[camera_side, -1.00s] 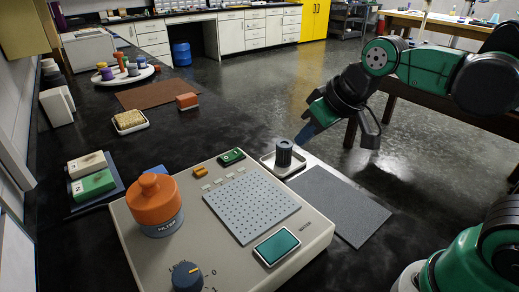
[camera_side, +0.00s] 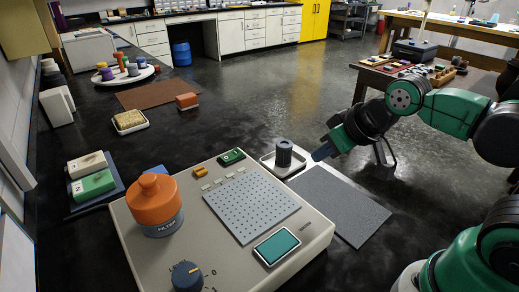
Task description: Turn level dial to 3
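A dark blue dial (camera_side: 187,276) with an orange pointer mark stands at the front left of the beige console (camera_side: 322,232), partly cut off by the bottom edge. White marks lie around it, one looking like a 0; most are too small to read. My gripper (camera_side: 322,152) is at the right of the picture, beyond the console and just right of a dark ribbed cylinder (camera_side: 284,153). It is well away from the dial. A blue fingertip points left; the other finger is not clear, so its opening cannot be told.
The console also bears an orange knobbed filter (camera_side: 155,190), a grey perforated plate (camera_side: 250,205), a teal screen (camera_side: 277,246) and a green block (camera_side: 231,157). The cylinder stands on a small tray (camera_side: 268,161). A grey mat (camera_side: 335,205) lies right of the console.

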